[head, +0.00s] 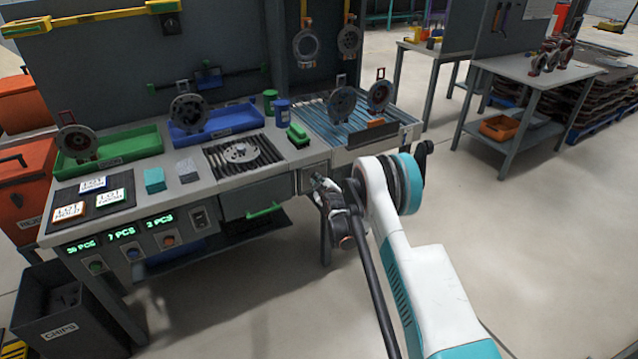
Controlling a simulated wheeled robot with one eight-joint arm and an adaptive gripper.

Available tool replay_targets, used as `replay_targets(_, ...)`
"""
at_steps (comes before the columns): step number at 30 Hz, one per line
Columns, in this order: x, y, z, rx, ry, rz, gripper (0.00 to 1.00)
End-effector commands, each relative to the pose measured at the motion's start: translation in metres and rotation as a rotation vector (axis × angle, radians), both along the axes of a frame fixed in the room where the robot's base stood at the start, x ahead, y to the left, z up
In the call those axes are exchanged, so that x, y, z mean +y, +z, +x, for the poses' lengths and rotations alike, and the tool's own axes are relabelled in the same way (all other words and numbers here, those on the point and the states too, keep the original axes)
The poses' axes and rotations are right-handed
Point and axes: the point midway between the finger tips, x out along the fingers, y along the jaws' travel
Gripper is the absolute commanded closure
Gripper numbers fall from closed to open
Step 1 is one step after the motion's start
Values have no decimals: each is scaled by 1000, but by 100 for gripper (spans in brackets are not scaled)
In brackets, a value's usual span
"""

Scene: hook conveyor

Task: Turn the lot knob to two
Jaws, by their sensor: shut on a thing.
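My gripper (320,186) is at the front face of the grey workbench (228,182), right of the drawer with the green handle. It is shut on a small part there, which I take to be the lot knob. The fingers and wrist hide that part, so its pointer and setting cannot be read. Three small coloured round controls sit on the bench front at left, a green one (97,267), a blue one (133,254) and an orange one (168,241), under green "PCS" displays (119,233).
A drawer with a green handle (264,211) is left of my gripper. Lot cards (110,199) lie at the bench's left. A chips bin (60,305) stands in front.

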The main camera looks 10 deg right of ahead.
Motion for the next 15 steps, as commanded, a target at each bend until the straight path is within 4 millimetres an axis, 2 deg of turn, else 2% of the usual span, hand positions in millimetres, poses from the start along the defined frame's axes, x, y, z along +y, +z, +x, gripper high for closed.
replay_targets(15,-4,1,1,137,0,419,100)
